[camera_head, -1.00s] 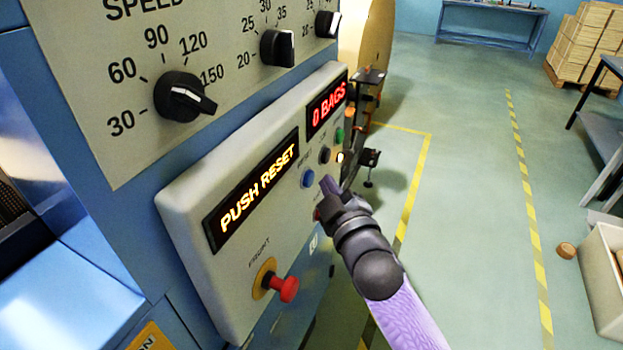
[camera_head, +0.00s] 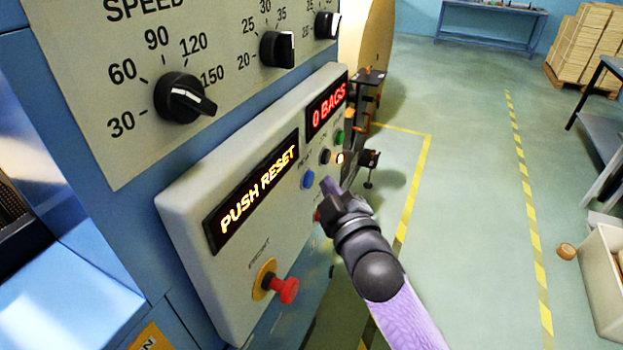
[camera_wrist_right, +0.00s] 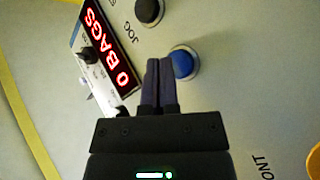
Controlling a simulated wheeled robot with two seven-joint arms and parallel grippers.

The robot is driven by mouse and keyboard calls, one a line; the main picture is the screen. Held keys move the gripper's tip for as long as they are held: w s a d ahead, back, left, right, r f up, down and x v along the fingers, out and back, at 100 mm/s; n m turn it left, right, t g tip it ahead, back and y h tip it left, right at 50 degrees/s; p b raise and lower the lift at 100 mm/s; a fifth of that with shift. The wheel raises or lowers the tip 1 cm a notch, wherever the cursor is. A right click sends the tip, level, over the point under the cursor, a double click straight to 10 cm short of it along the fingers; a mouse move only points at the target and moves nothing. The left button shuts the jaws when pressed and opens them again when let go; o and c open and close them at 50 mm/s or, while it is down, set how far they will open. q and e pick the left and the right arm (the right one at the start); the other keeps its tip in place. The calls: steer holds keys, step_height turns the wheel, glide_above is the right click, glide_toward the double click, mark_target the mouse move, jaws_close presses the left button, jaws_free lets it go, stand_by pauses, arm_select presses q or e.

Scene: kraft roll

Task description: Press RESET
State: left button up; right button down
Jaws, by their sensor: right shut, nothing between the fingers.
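The blue button (camera_head: 308,179) sits on the grey control panel (camera_head: 190,215), below the display reading PUSH RESET (camera_head: 258,190); its label is too small to read surely. It also shows in the right wrist view (camera_wrist_right: 183,64), just right of the fingertips. My right gripper (camera_head: 327,184) is shut and empty, its tips close to the blue button; in the right wrist view the closed fingers (camera_wrist_right: 159,62) point toward the panel beside it. I cannot tell whether they touch it. My left gripper is not in view.
A black button (camera_head: 325,156) and a green button (camera_head: 339,137) are above the blue one. A red mushroom button (camera_head: 285,289) on a yellow base sits lower on the panel. A red 0 BAGS display (camera_head: 328,104) is at the upper right. Open floor lies to the right.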

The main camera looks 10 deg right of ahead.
stand_by(0.8)
steer(key=shift+w+a, duration=0.25)
steer(key=shift+a, duration=0.1)
steer(key=shift+w+a, duration=0.25)
steer(key=shift+a, duration=0.1)
stand_by(0.7)
steer(key=shift+d, duration=0.1)
steer(key=shift+s+d+p, duration=0.45)
steer(key=shift+s+d, duration=0.05)
steer(key=shift+d, duration=0.05)
steer(key=shift+d, duration=0.1)
steer(key=shift+s+d+p, duration=0.55)
steer(key=shift+s+d, duration=0.15)
steer(key=shift+d, duration=0.3)
steer(key=shift+s+d+p, duration=0.5)
steer(key=shift+s+d, duration=0.15)
steer(key=shift+d, duration=0.35)
